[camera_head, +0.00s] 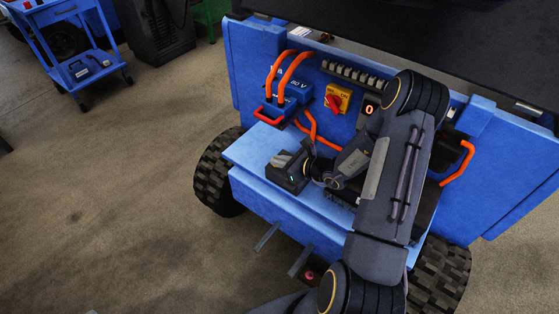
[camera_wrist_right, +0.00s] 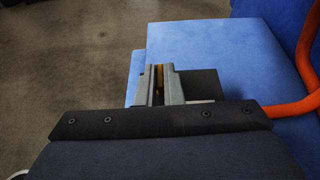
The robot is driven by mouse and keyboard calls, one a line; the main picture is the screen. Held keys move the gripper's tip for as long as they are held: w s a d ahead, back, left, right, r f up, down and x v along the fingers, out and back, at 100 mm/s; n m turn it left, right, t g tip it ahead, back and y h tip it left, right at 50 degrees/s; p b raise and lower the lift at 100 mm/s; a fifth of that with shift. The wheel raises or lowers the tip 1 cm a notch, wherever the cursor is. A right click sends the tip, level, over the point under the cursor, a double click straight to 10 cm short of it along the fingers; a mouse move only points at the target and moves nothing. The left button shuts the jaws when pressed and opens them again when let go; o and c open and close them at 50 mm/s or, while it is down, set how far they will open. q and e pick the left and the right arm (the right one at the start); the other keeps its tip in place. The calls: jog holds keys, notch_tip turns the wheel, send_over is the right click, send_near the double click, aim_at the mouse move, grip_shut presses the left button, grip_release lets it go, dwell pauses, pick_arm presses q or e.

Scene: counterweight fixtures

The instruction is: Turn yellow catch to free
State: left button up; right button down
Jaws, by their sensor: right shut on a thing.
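A narrow yellow-brown piece, which looks like the yellow catch (camera_wrist_right: 160,74), shows between the fingers of my right gripper (camera_wrist_right: 158,88) in the right wrist view. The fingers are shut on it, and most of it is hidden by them. In the head view my right gripper (camera_head: 281,160) is low over the left part of the blue ledge (camera_head: 250,152). I cannot make out the catch there, nor which way it is turned. My left gripper is not in view.
A yellow plate with a red rotary switch (camera_head: 337,98) is on the blue back panel. Orange cables (camera_head: 290,77) and a red handle (camera_head: 268,117) are near my right gripper. A blue cart (camera_head: 84,68) stands far left.

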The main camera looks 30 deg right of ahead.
jog(key=shift+w+d+n+g+y+p, duration=0.15)
jog(key=shift+n+g+y+p, duration=0.3)
jog(key=shift+n+g+y, duration=0.45)
jog(key=shift+d+n+g+y, duration=0.15)
jog(key=shift+n+g+y, duration=0.35)
jog(key=shift+n+y, duration=0.55)
jog(key=shift+w+f+n+g+y+b, duration=0.15)
jog(key=shift+n+g+y+b, duration=0.15)
jog(key=shift+n+g+y, duration=0.65)
jog(key=shift+w+d+n+g+y+b, duration=0.1)
jog(key=shift+n+g+y+b, duration=0.4)
jog(key=shift+n+g, duration=0.75)
jog(key=shift+n, duration=0.25)
jog(key=c, duration=1.6)
grip_release()
jog(key=shift+o, duration=0.2)
